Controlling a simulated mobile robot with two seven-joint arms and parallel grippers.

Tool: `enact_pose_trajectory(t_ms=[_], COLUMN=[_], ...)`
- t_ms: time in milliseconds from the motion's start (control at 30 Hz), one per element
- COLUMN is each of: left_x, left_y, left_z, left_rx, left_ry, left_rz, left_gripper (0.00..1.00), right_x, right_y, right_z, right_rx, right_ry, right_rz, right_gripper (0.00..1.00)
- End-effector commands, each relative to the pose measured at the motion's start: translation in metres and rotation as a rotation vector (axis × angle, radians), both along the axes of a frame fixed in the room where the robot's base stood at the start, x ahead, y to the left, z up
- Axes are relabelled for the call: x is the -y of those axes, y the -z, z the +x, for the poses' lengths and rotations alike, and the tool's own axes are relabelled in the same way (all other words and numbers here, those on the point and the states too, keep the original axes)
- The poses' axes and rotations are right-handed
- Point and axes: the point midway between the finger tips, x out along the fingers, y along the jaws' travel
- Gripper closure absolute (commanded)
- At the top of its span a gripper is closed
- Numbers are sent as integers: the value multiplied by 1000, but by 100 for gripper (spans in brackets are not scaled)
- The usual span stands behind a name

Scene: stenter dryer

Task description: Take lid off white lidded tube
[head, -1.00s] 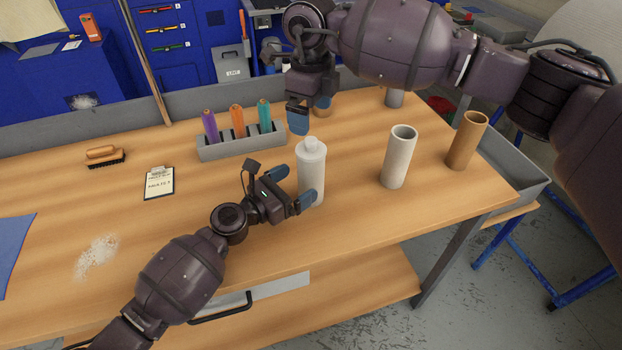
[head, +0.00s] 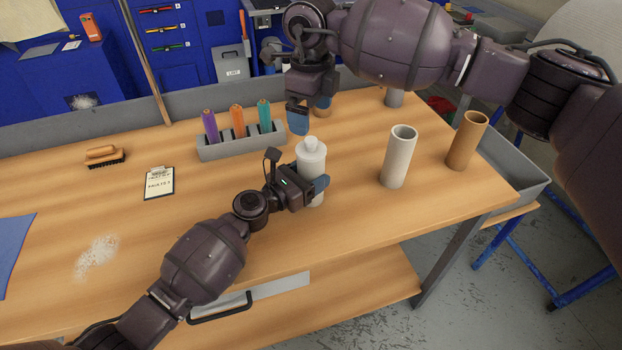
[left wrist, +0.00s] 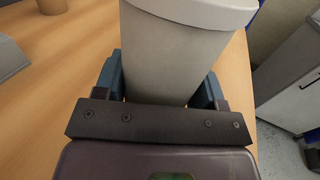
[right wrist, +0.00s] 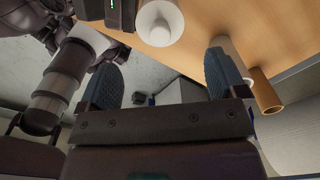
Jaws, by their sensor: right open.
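The white lidded tube (head: 313,172) stands upright on the bench, with its knobbed lid (head: 311,150) on top. My left gripper (head: 313,190) is around its body below the lid.
A white open tube (head: 398,158) and a brown tube (head: 467,142) stand to the right. A grey rack (head: 240,143) with purple, orange and teal cones is behind left. A brush (head: 104,157) and a clipboard (head: 159,183) lie farther left. The bench front between is clear.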

Motion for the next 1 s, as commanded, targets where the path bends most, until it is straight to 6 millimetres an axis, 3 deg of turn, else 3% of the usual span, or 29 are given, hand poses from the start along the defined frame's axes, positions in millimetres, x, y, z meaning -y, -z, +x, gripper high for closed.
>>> enact_pose_trajectory(t_ms=[33,267,300,467,567,1000], left_x=[0,0,0,0,0,0], left_y=[0,0,0,0,0,0], left_z=[0,0,0,0,0,0], left_rx=[0,0,-1,-1,-1,-1], left_ry=[0,0,0,0,0,0], left_rz=[0,0,1,1,1,1], left_gripper=[47,80,80,80,80,80], right_x=[0,0,0,-4,-5,-8], right_y=[0,0,0,-18,-23,-41], right_z=[0,0,0,1,0,-7], right_rx=[0,0,0,35,48,95], right_ry=[0,0,0,-16,62,635], right_rz=[0,0,0,2,-1,6], right_gripper=[10,8,4,4,4,4])
